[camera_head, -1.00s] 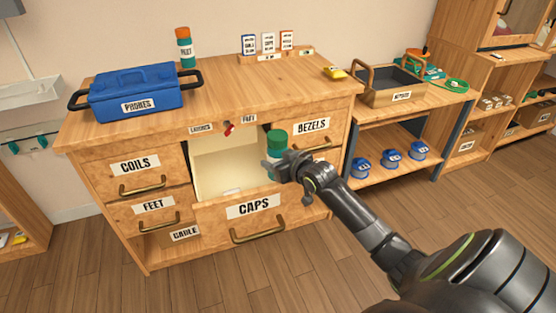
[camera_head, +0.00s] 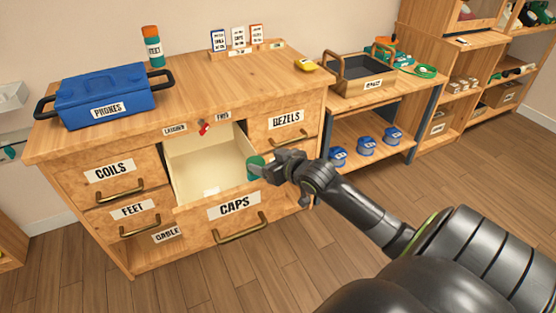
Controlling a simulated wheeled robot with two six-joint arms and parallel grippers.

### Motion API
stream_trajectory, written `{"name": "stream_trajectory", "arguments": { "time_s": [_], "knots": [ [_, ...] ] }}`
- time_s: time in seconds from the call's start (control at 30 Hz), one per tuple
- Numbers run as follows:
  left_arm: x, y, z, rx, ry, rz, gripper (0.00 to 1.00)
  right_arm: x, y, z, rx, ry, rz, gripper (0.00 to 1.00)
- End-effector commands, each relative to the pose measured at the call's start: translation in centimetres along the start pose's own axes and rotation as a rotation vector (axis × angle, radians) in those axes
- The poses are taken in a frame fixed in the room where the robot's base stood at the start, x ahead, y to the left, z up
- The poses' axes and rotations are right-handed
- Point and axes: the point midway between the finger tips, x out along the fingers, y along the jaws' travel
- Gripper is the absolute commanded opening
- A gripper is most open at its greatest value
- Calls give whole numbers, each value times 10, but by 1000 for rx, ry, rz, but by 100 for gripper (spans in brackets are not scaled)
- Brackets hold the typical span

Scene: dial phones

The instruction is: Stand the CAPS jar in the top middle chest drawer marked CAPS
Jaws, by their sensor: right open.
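The top middle drawer marked CAPS (camera_head: 235,206) is pulled out, with its pale inside showing. A jar with a green lid (camera_head: 255,171) is at the drawer's right side, low behind the front panel. Its body is mostly hidden, so I cannot read its label or see whether it touches the drawer floor. My right gripper (camera_head: 264,164) is open at the jar's lid, over the drawer's right edge; I cannot tell if a finger touches the lid. My left gripper is not in view.
The BEZELS drawer (camera_head: 285,119) is right of the opening, COILS (camera_head: 113,170) left. On the chest top stand a blue PHONES case (camera_head: 105,97), another jar (camera_head: 153,47) and a card rack (camera_head: 247,50). A side table with a tray (camera_head: 360,82) stands to the right.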

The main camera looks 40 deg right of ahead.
Motion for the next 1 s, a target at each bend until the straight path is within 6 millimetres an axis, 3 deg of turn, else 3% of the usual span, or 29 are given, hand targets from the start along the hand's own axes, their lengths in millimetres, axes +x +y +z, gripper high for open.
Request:
{"name": "stream_trajectory", "arguments": {
  "time_s": [0.1,0.33,1.0],
  "knots": [
    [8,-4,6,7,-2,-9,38,-22,0,-2,-3,0,-1,74],
    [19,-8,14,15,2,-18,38,-44,0,-2,-1,2,0,74],
    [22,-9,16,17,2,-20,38,-48,0,-2,0,4,-2,74]
  ]
}}
